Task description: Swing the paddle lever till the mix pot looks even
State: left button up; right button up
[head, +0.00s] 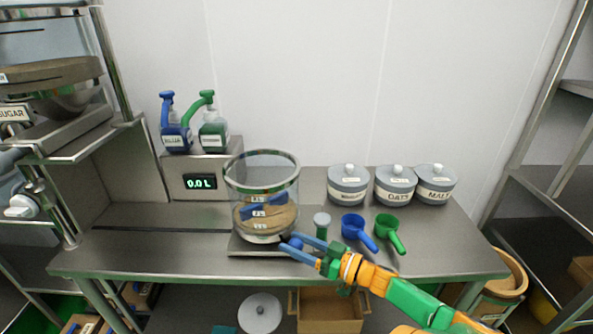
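The mix pot (234,190) is a clear cylinder standing on a metal base plate on the bench. Tan-brown contents (279,219) fill its lower part, and a blue paddle (265,206) shows inside. Small level labels sit on its front wall. Whether the contents are even throughout is too small to tell. The paddle lever's dark blue knob (296,243) is at the pot's lower front right. My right gripper (293,243) comes in from the lower right, its two blue fingers on either side of the knob and seemingly closed on it. My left gripper is not in view.
Several lidded grey pots stand behind, including OATS (395,184). Blue (175,136) and green (213,134) pump bottles stand above the 0.0 L display (200,183).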

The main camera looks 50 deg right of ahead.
jog(key=shift+f, duration=0.1)
jog(key=shift+s, duration=0.3)
jog(key=s, duration=0.3)
jog(key=s+d, duration=0.1)
jog(key=s, duration=0.2)
jog(key=shift+s+d, duration=0.1)
jog(key=shift+d, duration=0.1)
